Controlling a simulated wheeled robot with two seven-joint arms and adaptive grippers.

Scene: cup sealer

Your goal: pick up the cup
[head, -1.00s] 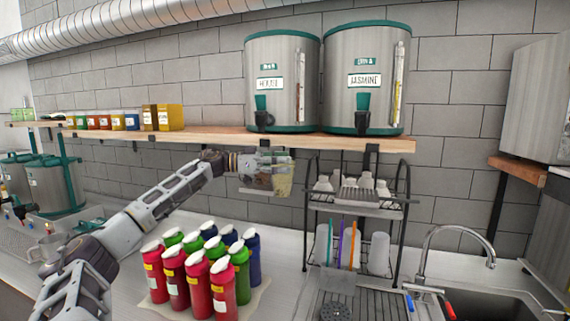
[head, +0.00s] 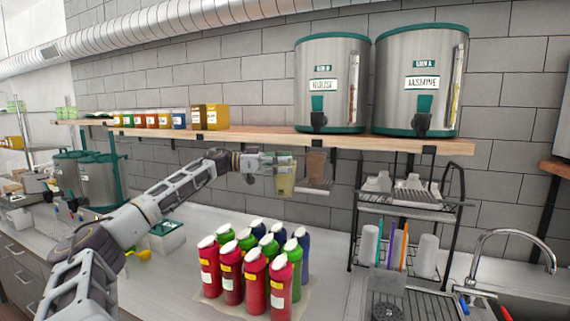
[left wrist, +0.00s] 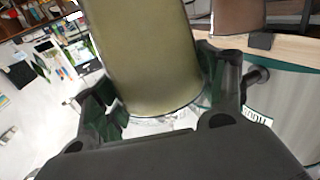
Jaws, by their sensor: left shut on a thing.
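A yellow-green cup (head: 286,180) is held upright in my left gripper (head: 278,162), below the wooden shelf. The gripper is shut on its side. In the left wrist view the cup (left wrist: 145,50) fills the gap between the two fingers, and its lower part is partly hidden by the gripper. A brown cup (head: 316,166) stands on a small holder (head: 316,188) under the shelf, just right of the held cup. The brown cup also shows at the top of the left wrist view (left wrist: 238,17). My right gripper is not seen.
Several capped bottles (head: 254,275) stand on the counter below the gripper. Two urns (head: 420,85) sit on the wooden shelf (head: 260,138) above. A wire rack (head: 405,200) and a sink tap (head: 515,238) are at the right.

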